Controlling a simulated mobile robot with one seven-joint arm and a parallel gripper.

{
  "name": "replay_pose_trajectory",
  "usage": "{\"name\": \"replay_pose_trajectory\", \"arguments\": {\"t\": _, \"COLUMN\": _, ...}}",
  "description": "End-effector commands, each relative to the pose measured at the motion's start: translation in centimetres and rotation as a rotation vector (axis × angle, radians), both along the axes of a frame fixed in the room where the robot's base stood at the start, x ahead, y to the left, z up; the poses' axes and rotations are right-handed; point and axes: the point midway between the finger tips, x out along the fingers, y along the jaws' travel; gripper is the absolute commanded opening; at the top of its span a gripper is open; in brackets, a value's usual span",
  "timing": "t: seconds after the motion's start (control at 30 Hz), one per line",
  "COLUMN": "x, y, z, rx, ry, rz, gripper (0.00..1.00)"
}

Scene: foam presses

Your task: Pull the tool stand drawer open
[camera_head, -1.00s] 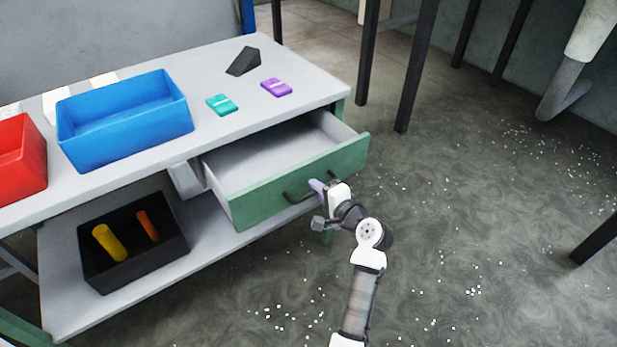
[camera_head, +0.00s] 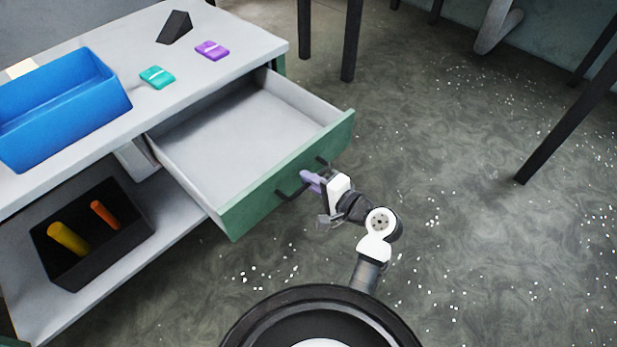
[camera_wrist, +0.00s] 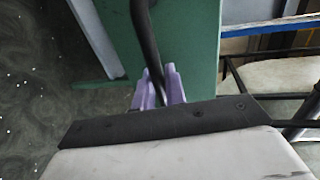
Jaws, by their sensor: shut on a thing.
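The tool stand drawer (camera_head: 235,145) is pulled well out of the grey-topped stand (camera_head: 95,110). Its inside is pale and looks empty. Its green front (camera_head: 260,195) carries a dark bar handle (camera_head: 290,192). My gripper (camera_head: 312,181) is at the handle, with its pale purple fingers shut on the bar. In the wrist view the fingers (camera_wrist: 158,90) close around the dark handle (camera_wrist: 146,45) in front of the green drawer front (camera_wrist: 185,50). The fingertips partly hide the bar.
On the stand top are a blue bin (camera_head: 60,105), a teal block (camera_head: 157,77), a purple block (camera_head: 212,50) and a dark wedge (camera_head: 175,27). A black bin (camera_head: 110,250) with a yellow and an orange piece is on the lower shelf.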

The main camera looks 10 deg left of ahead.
Motion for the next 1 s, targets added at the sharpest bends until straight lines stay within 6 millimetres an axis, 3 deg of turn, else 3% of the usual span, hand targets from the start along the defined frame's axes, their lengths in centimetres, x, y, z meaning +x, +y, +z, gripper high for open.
{"name": "replay_pose_trajectory", "arguments": {"t": 0.1, "x": 0.0, "y": 0.0, "z": 0.0, "rx": 0.0, "ry": 0.0, "rz": 0.0, "gripper": 0.0}}
{"name": "replay_pose_trajectory", "arguments": {"t": 0.13, "x": 0.0, "y": 0.0, "z": 0.0, "rx": 0.0, "ry": 0.0, "rz": 0.0, "gripper": 0.15}}
{"name": "replay_pose_trajectory", "arguments": {"t": 0.27, "x": 0.0, "y": 0.0, "z": 0.0, "rx": 0.0, "ry": 0.0, "rz": 0.0, "gripper": 0.3}}
{"name": "replay_pose_trajectory", "arguments": {"t": 0.67, "x": -0.6, "y": -0.9, "z": 0.1, "rx": 0.001, "ry": -0.002, "rz": -0.002, "gripper": 0.3}}
{"name": "replay_pose_trajectory", "arguments": {"t": 1.0, "x": -5.0, "y": -6.6, "z": 1.5, "rx": -0.002, "ry": -0.003, "rz": -0.006, "gripper": 0.3}}
